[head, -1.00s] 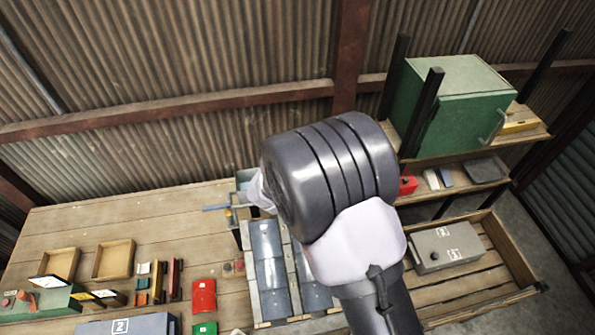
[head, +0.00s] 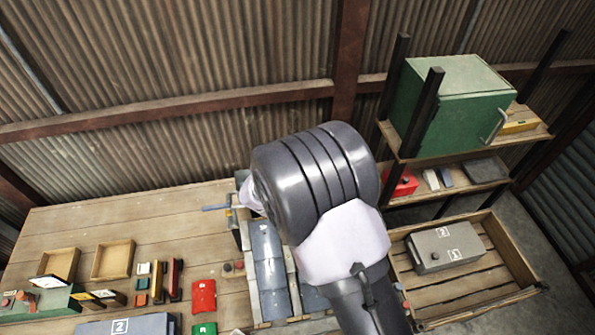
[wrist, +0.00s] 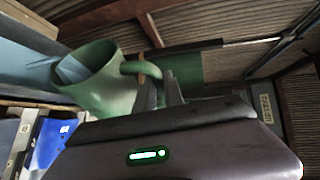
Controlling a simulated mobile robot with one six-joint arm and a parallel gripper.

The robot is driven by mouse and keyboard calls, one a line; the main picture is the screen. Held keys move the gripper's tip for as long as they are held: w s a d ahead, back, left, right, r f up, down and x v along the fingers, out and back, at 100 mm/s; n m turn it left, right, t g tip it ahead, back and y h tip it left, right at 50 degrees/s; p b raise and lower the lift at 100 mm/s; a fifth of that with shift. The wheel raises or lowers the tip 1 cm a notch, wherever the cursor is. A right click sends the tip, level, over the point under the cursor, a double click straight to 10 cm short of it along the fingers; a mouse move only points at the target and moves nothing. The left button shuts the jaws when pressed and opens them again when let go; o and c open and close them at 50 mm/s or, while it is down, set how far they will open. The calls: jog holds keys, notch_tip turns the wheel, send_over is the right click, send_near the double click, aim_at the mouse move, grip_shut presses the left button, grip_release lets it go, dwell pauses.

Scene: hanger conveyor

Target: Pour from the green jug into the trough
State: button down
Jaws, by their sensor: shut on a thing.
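The green jug (wrist: 108,95) shows in the wrist view, tipped to the left with its mouth facing up and left. Its handle is between the fingers of my gripper (wrist: 160,92), which is shut on it. A blue shape shows at the jug's mouth; I cannot tell whether it is contents or something behind. A blue-grey surface (wrist: 25,62) lies just left of the mouth, perhaps the trough. In the head view my wrist hides the jug, and a small grey-blue box edge (head: 242,176) shows behind it, which may be the trough.
Metal bins (head: 268,262) stand below my wrist. The wooden bench (head: 130,215) holds small trays, a red block (head: 203,296) and several small parts. A green cabinet (head: 455,100) stands on shelves at the right, above a wooden crate (head: 480,290) with a grey case (head: 440,247).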

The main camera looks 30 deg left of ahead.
jog(key=shift+a, duration=0.1)
jog(key=shift+s+a+f+n, duration=0.1)
jog(key=shift+s+a+n, duration=0.05)
jog(key=shift+a+n, duration=0.35)
jog(key=shift+t, duration=0.3)
dwell(0.4)
jog(key=d+m, duration=0.1)
jog(key=w+d+r+m+g+y, duration=0.1)
jog(key=d, duration=0.1)
jog(key=d+r+m, duration=0.1)
jog(key=d, duration=0.1)
jog(key=shift+w+d+m+g+b, duration=0.15)
jog(key=shift+m+g+b, duration=0.15)
jog(key=shift+m+b, duration=0.1)
jog(key=shift+a+f+y, duration=0.1)
jog(key=shift+a+y, duration=0.2)
jog(key=shift+w+d+f+m+b, duration=0.2)
jog(key=shift+d+m+b, duration=0.15)
jog(key=shift+b, duration=0.6)
jog(key=d+m+b, duration=0.1)
jog(key=b, duration=0.1)
jog(key=d+m+g+y+b, duration=0.1)
jog(key=b, duration=0.1)
jog(key=shift+w+d+f+y, duration=0.1)
jog(key=shift+w+d+y, duration=0.1)
jog(key=shift+y, duration=0.1)
jog(key=shift+b, duration=0.65)
jog(key=shift+r+m, duration=0.25)
jog(key=shift+r, duration=0.1)
